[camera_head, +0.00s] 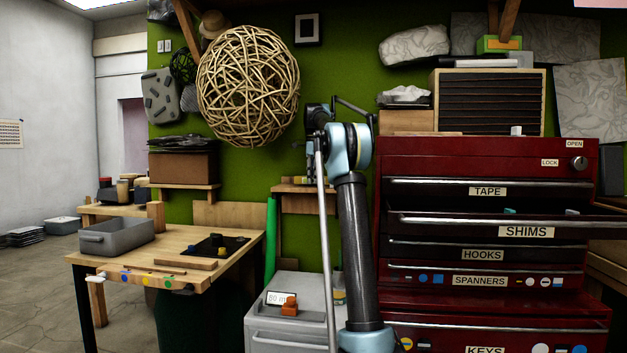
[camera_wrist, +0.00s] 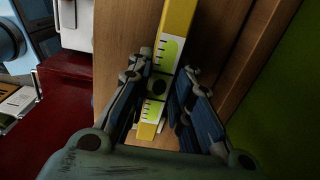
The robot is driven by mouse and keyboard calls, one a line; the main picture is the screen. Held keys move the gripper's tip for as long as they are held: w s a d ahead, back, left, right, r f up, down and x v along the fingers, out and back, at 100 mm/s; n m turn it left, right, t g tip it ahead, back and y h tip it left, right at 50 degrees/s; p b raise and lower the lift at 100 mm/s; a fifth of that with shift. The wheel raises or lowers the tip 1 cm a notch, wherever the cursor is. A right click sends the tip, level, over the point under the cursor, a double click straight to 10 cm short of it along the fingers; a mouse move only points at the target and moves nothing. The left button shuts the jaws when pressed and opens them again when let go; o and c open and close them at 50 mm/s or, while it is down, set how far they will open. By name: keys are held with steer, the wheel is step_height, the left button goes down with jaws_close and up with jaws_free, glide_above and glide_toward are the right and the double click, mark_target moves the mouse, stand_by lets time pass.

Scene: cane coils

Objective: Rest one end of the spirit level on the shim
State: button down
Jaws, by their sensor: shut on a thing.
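The spirit level is a yellow bar (camera_wrist: 179,22) with pale green and white marked faces, in the wrist view. My gripper (camera_wrist: 163,75) is shut on it, one finger on each side, near its dark round middle. The bar runs from the top of the view down between the fingers. A wooden surface (camera_wrist: 120,50) lies behind it; I cannot tell whether they touch. In the head view my arm hides most of the gripper and level. A small orange block (camera_head: 289,306), possibly the shim, sits beside a white label (camera_head: 281,298) on a grey cabinet (camera_head: 262,322).
A red tool chest (camera_head: 480,158) stands right of my arm, its SHIMS drawer (camera_head: 526,231) pulled out with small pieces inside. A wooden shelf (camera_head: 305,188) is on the green wall behind my arm. A workbench (camera_head: 185,236) with a grey tray (camera_head: 117,238) stands at left.

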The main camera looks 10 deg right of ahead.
steer(key=c, duration=1.4)
jaws_free()
steer(key=shift+o, duration=0.2)
steer(key=shift+r, duration=0.1)
